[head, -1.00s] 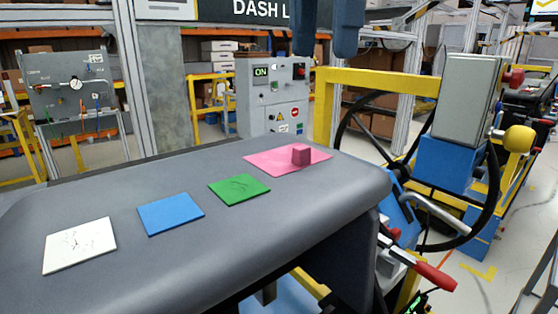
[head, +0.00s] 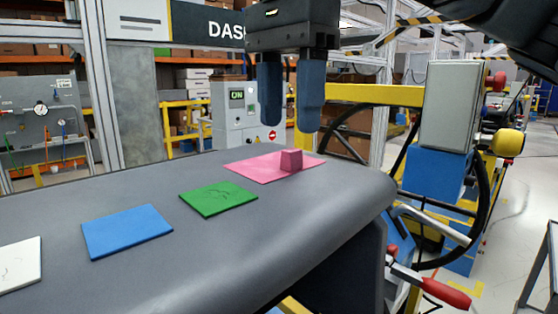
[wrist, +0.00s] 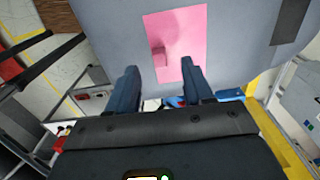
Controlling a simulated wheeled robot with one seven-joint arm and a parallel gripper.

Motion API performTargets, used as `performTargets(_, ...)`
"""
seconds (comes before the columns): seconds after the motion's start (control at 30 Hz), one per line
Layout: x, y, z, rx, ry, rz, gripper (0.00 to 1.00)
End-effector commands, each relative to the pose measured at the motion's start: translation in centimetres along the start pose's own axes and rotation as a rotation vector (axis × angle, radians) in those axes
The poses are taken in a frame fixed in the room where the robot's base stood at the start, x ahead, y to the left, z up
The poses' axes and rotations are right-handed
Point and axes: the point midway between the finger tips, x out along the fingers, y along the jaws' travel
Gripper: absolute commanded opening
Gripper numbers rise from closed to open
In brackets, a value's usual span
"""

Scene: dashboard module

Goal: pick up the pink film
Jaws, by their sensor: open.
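The pink film (head: 257,169) lies flat at the far right end of the grey dashboard top. A small pink block (head: 291,161) stands on its right part. My gripper (head: 289,129) is above the film in the head view, fingers pointing down, open and empty. In the wrist view the pink film (wrist: 185,32) lies beyond my gripper (wrist: 158,72), with the block (wrist: 158,56) on it between and past the fingertips. The fingers look apart from the film and block.
On the grey dashboard (head: 230,250) lie a green sheet (head: 218,199), a blue sheet (head: 126,231) and a white sheet (head: 18,263) in a row to the left.

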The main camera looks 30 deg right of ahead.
Motion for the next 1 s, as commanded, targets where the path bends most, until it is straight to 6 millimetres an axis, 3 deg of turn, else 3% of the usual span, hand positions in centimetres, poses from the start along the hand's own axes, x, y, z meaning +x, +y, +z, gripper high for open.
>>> performTargets(0.3, 4.0, 0.1, 0.1, -0.001, -0.001, 0.001, 0.51)
performTargets(0.53, 4.2, 0.1, 0.1, 0.0, 0.0, 0.0, 0.5)
performTargets(1.0, 4.2, 0.1, 0.1, 0.0, 0.0, 0.0, 0.05)
